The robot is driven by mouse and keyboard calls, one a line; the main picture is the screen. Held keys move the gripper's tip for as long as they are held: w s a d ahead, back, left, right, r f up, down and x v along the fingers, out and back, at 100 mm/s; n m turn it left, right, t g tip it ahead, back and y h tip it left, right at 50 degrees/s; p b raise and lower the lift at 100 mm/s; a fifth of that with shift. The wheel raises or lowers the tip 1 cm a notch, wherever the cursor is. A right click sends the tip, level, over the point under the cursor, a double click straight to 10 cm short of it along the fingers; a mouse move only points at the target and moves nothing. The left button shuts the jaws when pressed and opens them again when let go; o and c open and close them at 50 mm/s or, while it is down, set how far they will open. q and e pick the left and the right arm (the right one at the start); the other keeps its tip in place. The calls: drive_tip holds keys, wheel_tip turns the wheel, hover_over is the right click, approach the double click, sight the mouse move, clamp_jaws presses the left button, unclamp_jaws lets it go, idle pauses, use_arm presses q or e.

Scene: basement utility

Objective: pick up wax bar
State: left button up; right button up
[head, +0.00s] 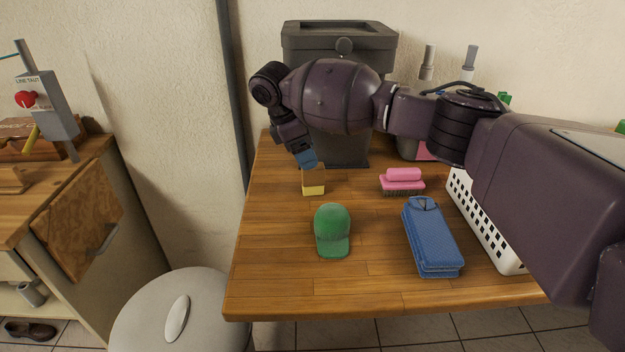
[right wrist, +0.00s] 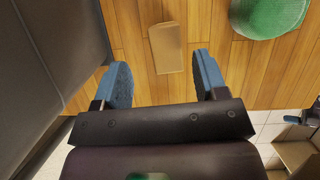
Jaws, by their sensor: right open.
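The wax bar appears to be the small tan-yellow block (head: 314,187) lying on the wooden table, left of the pink brush. It also shows in the right wrist view (right wrist: 166,48), lying flat just beyond the fingertips. My right gripper (head: 306,160) comes down from above at the back edge of the bar, its blue fingers partly overlapping it in the head view. In the right wrist view the two blue fingers (right wrist: 161,72) are spread apart with nothing between them. Whether they touch the bar I cannot tell. My left gripper is not in view.
A green cap (head: 332,230) lies in front of the bar. A dark grey bin (head: 340,45) stands behind. A pink brush (head: 402,180), a folded blue cloth (head: 432,240) and a white basket (head: 487,225) are to the right. The table's left front is clear.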

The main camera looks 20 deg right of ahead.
sight(316, 172)
drive_tip(key=shift+d+f, duration=0.2)
drive_tip(key=shift+f, duration=0.35)
drive_tip(key=x, duration=0.5)
drive_tip(key=shift+s+a, duration=0.15)
drive_tip(key=shift+s, duration=0.25)
drive_tip(key=c, duration=1)
drive_tip(key=shift+c, duration=0.2)
drive_tip(key=shift+r, duration=0.1)
wheel_tip(316, 172, up, 20)
drive_tip(key=p, duration=0.3)
